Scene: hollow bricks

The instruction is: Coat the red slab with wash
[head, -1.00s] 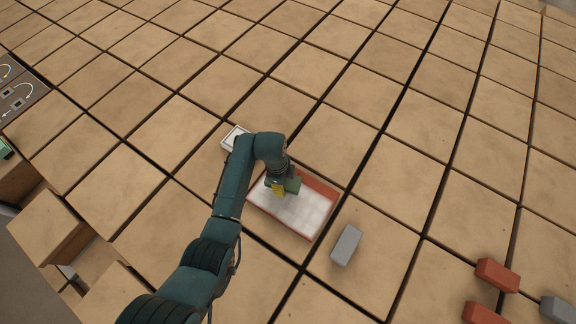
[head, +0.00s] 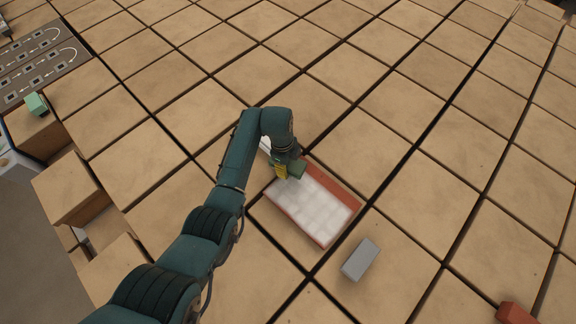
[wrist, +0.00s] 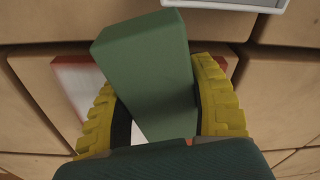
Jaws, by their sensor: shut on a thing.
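The red slab (head: 347,189) lies flat on the tan blocks in the head view. White wash covers most of its top. Red shows along its upper right edge and its lower left side. My gripper (head: 287,171) is over the slab's upper left end, its yellow fingers shut on a green block (wrist: 148,70). The block lies between both fingers in the wrist view and hides part of the slab (wrist: 78,82) behind it. I cannot tell whether the block touches the slab. A white tray (head: 265,144) is mostly hidden behind my arm; its edge shows in the wrist view (wrist: 225,4).
A grey brick (head: 360,259) lies to the lower right of the slab. A red brick (head: 515,313) is at the bottom right. A smaller green block (head: 37,104) sits at the far left, near a dark marked panel (head: 45,62). Dark gaps separate the tan blocks.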

